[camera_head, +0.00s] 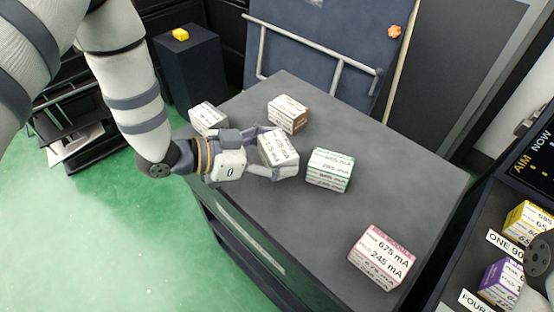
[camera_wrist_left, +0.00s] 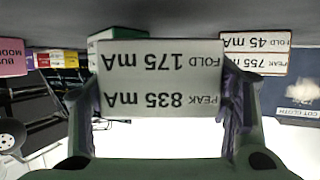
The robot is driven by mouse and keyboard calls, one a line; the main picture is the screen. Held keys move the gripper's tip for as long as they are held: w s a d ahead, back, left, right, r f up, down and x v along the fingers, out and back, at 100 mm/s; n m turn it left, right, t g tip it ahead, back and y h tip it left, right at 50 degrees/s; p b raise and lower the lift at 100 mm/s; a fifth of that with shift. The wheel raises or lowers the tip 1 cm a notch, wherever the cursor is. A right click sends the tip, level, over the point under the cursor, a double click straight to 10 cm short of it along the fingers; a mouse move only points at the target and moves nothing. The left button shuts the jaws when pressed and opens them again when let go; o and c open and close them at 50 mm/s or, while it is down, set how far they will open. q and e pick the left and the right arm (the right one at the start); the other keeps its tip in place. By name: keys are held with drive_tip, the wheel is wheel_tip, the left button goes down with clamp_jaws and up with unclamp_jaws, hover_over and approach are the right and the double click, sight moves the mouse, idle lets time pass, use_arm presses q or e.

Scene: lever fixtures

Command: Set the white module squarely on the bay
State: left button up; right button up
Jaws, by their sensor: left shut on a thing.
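The white module (camera_head: 279,147) is between the fingers of my left gripper (camera_head: 270,155), over the dark grey table top (camera_head: 395,185). My left gripper is shut on it from the left side. In the left wrist view the module (camera_wrist_left: 162,85) fills the middle, its label upside down, reading PEAK 835 mA and FOLD 175 mA, with a finger at each side. I cannot tell whether it touches the table. I cannot make out an empty bay. My right gripper cannot be made out.
A green-edged module (camera_head: 329,169) stands just right of the held one, a brown one (camera_head: 288,114) behind, a pale one (camera_head: 208,119) behind the wrist, and a pink one (camera_head: 382,257) front right. Yellow (camera_head: 527,222) and purple (camera_head: 501,283) modules sit by labels at right.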

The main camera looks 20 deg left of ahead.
use_arm(q)
wheel_tip(320, 180, down, 2)
drive_tip(key=shift+f, duration=0.1)
drive_tip(key=shift+f, duration=0.1)
drive_tip(key=o, duration=1.3)
drive_tip(key=shift+o, duration=0.2)
